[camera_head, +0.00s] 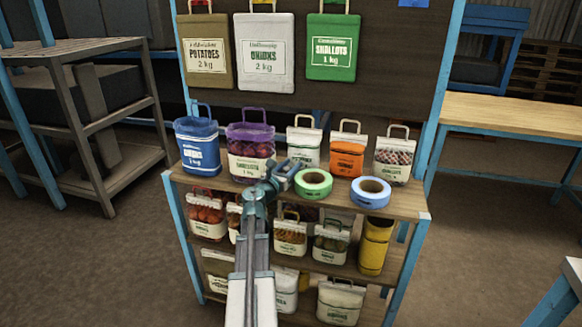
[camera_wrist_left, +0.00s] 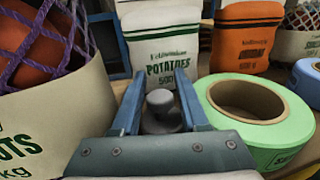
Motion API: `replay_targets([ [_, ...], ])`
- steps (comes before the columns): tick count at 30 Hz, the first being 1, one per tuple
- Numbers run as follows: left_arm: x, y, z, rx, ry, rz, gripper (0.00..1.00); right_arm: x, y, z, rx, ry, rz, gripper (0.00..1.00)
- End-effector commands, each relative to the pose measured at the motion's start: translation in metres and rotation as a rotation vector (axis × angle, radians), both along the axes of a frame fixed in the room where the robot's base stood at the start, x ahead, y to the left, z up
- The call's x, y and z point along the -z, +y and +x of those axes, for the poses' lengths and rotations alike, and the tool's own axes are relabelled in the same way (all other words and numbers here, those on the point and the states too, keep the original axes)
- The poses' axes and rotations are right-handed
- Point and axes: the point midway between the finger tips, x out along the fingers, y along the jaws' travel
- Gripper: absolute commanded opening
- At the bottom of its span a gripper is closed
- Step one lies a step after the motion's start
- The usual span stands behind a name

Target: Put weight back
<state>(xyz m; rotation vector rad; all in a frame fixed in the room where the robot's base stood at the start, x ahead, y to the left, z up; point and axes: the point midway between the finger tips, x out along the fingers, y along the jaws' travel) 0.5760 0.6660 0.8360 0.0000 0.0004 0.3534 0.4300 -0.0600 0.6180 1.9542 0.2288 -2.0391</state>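A small grey weight (camera_wrist_left: 160,104) with a round knob on top sits between the two blue fingers of my left gripper in the left wrist view. Its wide base fills the gap and appears to touch both fingers. In the head view my left gripper (camera_head: 287,174) is at the top board of the shelf (camera_head: 408,203), between the purple-netted sack (camera_head: 250,151) and the green tape roll (camera_head: 313,183). The weight is too small to make out clearly there. Whether it rests on the board is hidden. My right gripper is not in view.
A white potatoes sack (camera_wrist_left: 160,45) stands just beyond the gripper. A blue tape roll (camera_head: 370,192), an orange sack (camera_head: 347,152) and a blue sack (camera_head: 197,144) share the top board. Filled sacks crowd the lower boards. A wooden table (camera_head: 515,116) stands at right.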

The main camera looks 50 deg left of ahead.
Motion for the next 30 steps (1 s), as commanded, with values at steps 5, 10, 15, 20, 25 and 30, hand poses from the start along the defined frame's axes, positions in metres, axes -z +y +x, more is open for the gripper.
replay_targets([
  [5,0.000,0.000,0.000,0.000,0.000,0.000,0.44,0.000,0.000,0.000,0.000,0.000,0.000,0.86],
  [10,-0.003,-0.004,-0.009,-0.001,0.000,0.000,0.44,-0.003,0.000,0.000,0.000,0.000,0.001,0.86],
  [15,-0.003,-0.017,-0.042,-0.002,0.000,0.000,0.44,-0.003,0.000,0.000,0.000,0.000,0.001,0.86],
  [20,-0.003,-0.029,-0.072,-0.002,0.000,0.000,0.44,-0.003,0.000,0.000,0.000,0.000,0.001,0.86],
  [25,-0.003,-0.037,-0.097,-0.002,0.000,0.000,0.44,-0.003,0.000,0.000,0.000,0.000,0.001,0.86],
  [30,-0.003,-0.041,-0.110,0.000,0.000,0.000,0.44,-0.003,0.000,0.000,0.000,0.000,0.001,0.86],
])
